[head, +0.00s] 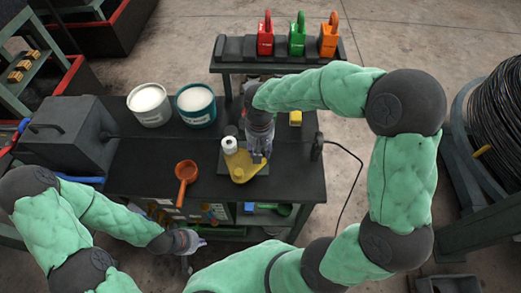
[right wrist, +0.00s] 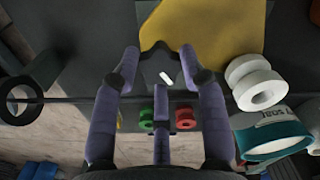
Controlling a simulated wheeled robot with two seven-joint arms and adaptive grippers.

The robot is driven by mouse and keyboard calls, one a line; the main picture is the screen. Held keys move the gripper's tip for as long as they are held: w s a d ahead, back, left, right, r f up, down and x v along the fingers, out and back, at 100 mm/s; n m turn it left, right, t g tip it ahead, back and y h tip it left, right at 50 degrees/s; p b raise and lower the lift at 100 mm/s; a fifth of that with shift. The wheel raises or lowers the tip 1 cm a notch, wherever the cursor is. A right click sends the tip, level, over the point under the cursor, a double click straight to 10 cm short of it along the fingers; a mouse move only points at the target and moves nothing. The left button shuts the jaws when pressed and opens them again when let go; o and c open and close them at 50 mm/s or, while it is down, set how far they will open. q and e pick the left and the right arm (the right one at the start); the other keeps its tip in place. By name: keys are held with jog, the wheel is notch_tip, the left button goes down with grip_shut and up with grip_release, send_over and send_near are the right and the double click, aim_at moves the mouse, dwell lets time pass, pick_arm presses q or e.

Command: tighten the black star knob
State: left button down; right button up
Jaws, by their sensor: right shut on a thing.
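The black star knob (right wrist: 160,66) shows in the right wrist view as a dark shape with a small white mark, hard to make out against the dark background. My right gripper (right wrist: 160,62) has its fingers on both sides of it, at the edge of the yellow plate (right wrist: 215,22). In the head view the right gripper (head: 259,148) points down over the yellow plate (head: 240,168) and hides the knob. A white spool (head: 229,145) stands beside the plate. My left gripper (head: 188,241) is low by the bench's front edge, away from the plate; its jaw opening is unclear.
The dark bench (head: 295,185) carries an orange ladle-like cup (head: 186,172), a white tub (head: 149,105), a teal tub (head: 196,104) and a grey box (head: 68,135). Red, green and orange padlock-shaped items (head: 297,36) stand on the rear shelf. A cable hangs at right.

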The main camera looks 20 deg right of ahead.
jog(key=m, duration=0.2)
jog(key=m+b, duration=0.1)
jog(key=m, duration=0.1)
jog(key=shift+w+r+m, duration=0.1)
jog(key=shift+w+m, duration=0.1)
jog(key=shift+m, duration=0.1)
jog(key=shift+r+m, duration=0.1)
jog(key=shift+m, duration=0.5)
jog(key=shift+w+d+r+b, duration=0.1)
jog(key=shift+w+b, duration=0.05)
jog(key=shift+b, duration=0.15)
jog(key=o, duration=1)
jog(key=shift+o, duration=0.7)
notch_tip(320, 180, up, 12)
